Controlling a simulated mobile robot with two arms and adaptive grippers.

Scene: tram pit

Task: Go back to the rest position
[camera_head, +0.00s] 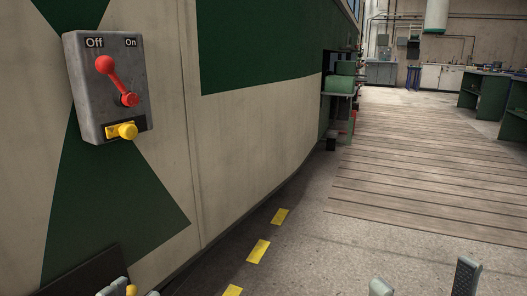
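A grey switch box (84,90) is fixed to the cream and green wall at the left. Its red lever (115,78) tilts up and left toward the "Off" label, away from "On". My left gripper (134,289) barely shows at the bottom left edge, well below the box. A small yellow thing (131,290) shows by its fingertips; I cannot tell whether it is held. My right gripper (423,284) shows at the bottom right, its two fingertips wide apart with only floor between them.
A dark panel (88,276) stands at the wall's foot, lower left. Yellow dashes (258,251) mark the floor along the wall. Wooden planks (430,160) cover the floor at the right. Green benches (484,95) stand far right. The floor between is clear.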

